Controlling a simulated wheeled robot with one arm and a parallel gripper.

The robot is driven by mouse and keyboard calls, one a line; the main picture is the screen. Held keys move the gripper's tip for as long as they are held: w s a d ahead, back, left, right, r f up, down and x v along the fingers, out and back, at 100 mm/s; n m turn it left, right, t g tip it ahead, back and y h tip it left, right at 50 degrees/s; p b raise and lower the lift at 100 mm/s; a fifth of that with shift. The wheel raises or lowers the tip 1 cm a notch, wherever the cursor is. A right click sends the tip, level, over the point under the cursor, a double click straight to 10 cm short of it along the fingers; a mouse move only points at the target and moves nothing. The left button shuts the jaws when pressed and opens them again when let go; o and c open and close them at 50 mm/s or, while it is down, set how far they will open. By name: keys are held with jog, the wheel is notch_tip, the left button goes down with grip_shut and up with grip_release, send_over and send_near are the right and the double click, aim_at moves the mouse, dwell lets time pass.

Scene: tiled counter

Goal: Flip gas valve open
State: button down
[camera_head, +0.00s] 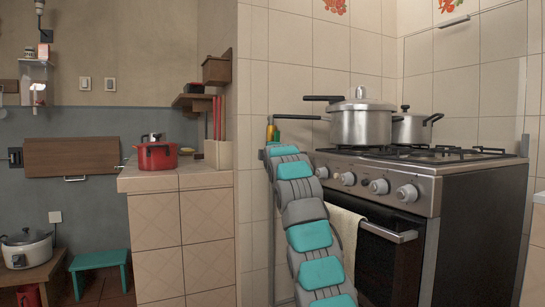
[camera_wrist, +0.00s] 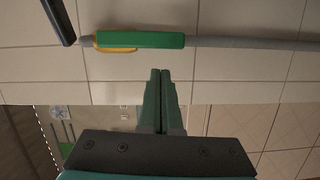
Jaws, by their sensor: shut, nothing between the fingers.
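The gas valve has a green body (camera_wrist: 155,40) with a yellow lever (camera_wrist: 115,48) beside it, lying along its length. It joins a grey pipe on its right in the wrist view. In the head view the valve (camera_head: 272,132) is small, on the tiled wall left of the stove, just above the end of my arm. My gripper (camera_wrist: 160,72) is shut and empty. Its fingertips point at the wall just below the green body in the wrist view, right of the yellow lever. Whether they touch the valve cannot be told. My arm hides most of the gripper in the head view.
The stove (camera_head: 388,185) stands right of my arm, with a pressure cooker (camera_head: 362,125) and another pot (camera_head: 412,129) on it. A towel (camera_head: 345,235) hangs at its front. A tiled counter (camera_head: 180,235) with a red pot (camera_head: 157,156) is at left. A dark bar (camera_wrist: 58,20) is near the valve.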

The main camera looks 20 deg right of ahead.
jog(key=a+b+v, duration=0.1)
jog(key=b+v, duration=0.2)
jog(key=v, duration=0.7)
jog(key=shift+a, duration=0.3)
dwell(0.4)
dwell(0.4)
